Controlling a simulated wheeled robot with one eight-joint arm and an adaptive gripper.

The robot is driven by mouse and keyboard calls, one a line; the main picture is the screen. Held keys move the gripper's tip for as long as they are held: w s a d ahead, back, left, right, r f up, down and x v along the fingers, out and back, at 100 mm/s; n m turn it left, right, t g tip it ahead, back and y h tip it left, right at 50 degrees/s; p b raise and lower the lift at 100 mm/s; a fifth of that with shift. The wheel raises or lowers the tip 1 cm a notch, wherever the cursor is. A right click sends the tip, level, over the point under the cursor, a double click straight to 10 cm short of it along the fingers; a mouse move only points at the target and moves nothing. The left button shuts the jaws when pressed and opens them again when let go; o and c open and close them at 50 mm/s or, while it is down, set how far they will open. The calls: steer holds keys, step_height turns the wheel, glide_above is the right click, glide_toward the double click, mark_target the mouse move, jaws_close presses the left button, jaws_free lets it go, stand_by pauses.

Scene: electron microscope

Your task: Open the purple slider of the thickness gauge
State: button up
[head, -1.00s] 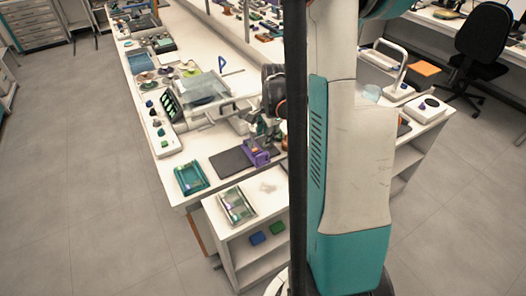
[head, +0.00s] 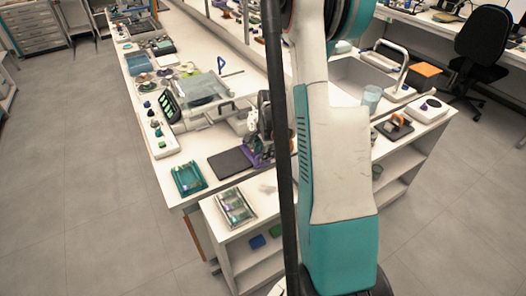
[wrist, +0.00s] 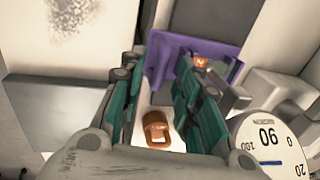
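The purple slider (wrist: 212,45) of the thickness gauge stands just beyond my fingertips in the wrist view, with part of it showing between them. The gauge's white dial (wrist: 270,148) is at the lower right. An orange ring-shaped part (wrist: 157,128) shows between my fingers. My gripper (wrist: 168,65) has its teal fingers apart; the right fingertip overlaps the purple part, and I cannot tell whether it touches. In the head view the purple part (head: 248,160) shows low beside my gripper, which hides most of the gauge.
A dark flat plate (head: 230,162) lies left of the gauge. A teal tray (head: 188,179) and a pale tray (head: 235,207) are nearer the front. A glass-topped device (head: 203,88) stands behind. A sink and a glass (head: 371,99) are to the right.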

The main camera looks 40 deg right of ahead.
jaws_close()
steer(key=w+a+b, duration=0.1)
steer(key=w+a, duration=0.2)
steer(key=a, duration=0.9)
steer(key=shift+a, duration=0.2)
steer(key=shift+o, duration=0.8)
jaws_free()
steer(key=shift+r, duration=0.1)
step_height(320, 180, up, 12)
steer(key=s, duration=0.2)
steer(key=shift+s+a+f, duration=0.15)
steer(key=shift+a+f, duration=0.05)
steer(key=shift+a, duration=0.05)
